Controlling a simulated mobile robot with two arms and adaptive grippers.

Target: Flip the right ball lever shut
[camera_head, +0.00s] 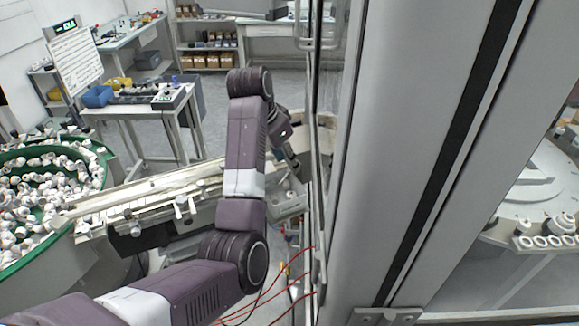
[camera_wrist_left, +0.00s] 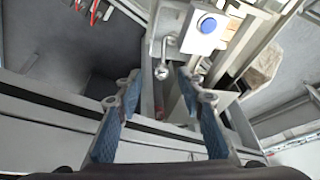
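A small ball lever (camera_wrist_left: 162,72), a metal ball on a thin bent rod, shows in the left wrist view beside a pale block with a blue round cap. I cannot tell whether it is the right one of a pair. My left gripper (camera_wrist_left: 157,76) is open, its two blue-padded fingers on either side of the ball in the picture. I see no contact and cannot judge the depth between them. In the head view my left gripper (camera_head: 291,146) reaches to the machine frame's left side, and the lever cannot be made out there. My right gripper is not in view.
A tall grey frame post (camera_head: 415,150) stands just right of my left arm. A feeder rail (camera_head: 140,195) runs from a green-rimmed bowl (camera_head: 95,225) of white caps towards the frame. Red cables (camera_head: 295,285) hang below. The blue-capped block (camera_wrist_left: 207,25) is close to the lever.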

